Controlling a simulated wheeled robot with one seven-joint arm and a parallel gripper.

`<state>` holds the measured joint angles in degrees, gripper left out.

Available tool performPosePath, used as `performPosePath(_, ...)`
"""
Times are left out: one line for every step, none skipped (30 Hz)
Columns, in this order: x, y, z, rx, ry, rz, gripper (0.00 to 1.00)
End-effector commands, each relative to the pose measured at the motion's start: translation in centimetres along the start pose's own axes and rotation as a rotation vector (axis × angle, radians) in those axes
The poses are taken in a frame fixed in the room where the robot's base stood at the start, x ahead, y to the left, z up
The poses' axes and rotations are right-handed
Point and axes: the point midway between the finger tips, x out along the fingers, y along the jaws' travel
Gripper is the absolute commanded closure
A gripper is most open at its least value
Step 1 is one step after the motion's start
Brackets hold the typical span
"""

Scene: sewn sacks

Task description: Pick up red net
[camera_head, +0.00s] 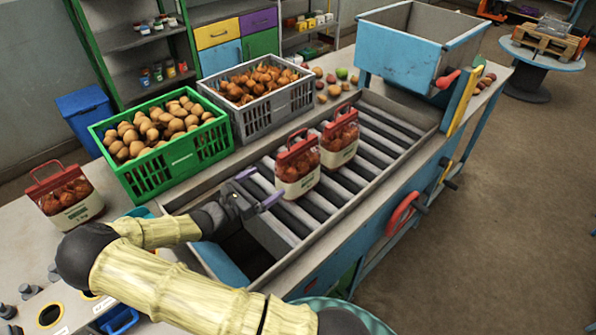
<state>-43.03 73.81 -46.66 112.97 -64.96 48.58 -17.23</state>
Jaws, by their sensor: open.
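Three filled red net sacks with red handles and pale label bands are in view. One red net sack (298,168) stands upright on the roller conveyor (331,193). A second red net sack (340,138) stands just behind it to the right, also on the rollers. A third red net sack (68,197) stands on the grey table at the far left. My gripper (258,187) is open and empty over the near end of the rollers. Its purple-tipped fingers point toward the nearer conveyor sack, with a small gap left of it.
A green crate (155,174) of brown round produce and a grey crate (247,122) of orange onion-like produce stand behind the conveyor. A blue hopper (402,57) stands at its far end. Loose fruit (333,79) lies behind the rollers. A red handwheel (403,213) sticks out in front.

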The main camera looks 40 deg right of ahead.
Motion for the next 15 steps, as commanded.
performPosePath(0.6,-0.1,0.2,-0.001,-0.001,-0.003,0.00)
performPosePath(1.0,-0.1,0.2,-0.001,-0.001,-0.004,0.00)
performPosePath(1.6,-0.1,0.3,-0.001,-0.002,-0.004,0.00)
performPosePath(2.1,-0.1,0.3,-0.002,-0.002,-0.005,0.00)
performPosePath(2.7,-0.1,0.3,-0.002,-0.001,-0.004,0.00)
performPosePath(3.4,-0.1,0.3,-0.001,-0.002,-0.005,0.00)
performPosePath(3.9,-0.1,0.4,-0.001,-0.002,-0.005,0.00)
performPosePath(4.4,-0.1,0.3,-0.002,-0.001,-0.004,0.00)
performPosePath(5.0,-0.1,0.3,-0.001,-0.001,-0.004,0.00)
performPosePath(5.4,-0.1,0.3,0.000,-0.001,-0.004,0.00)
performPosePath(5.8,-0.1,0.2,0.000,-0.001,-0.003,0.00)
performPosePath(6.1,-0.1,0.1,-0.001,0.000,-0.002,0.00)
performPosePath(6.2,-0.1,0.1,-0.001,0.001,-0.002,0.00)
performPosePath(6.3,-0.1,0.0,0.000,0.001,-0.002,0.00)
performPosePath(6.4,-0.1,0.0,0.001,0.002,-0.002,0.00)
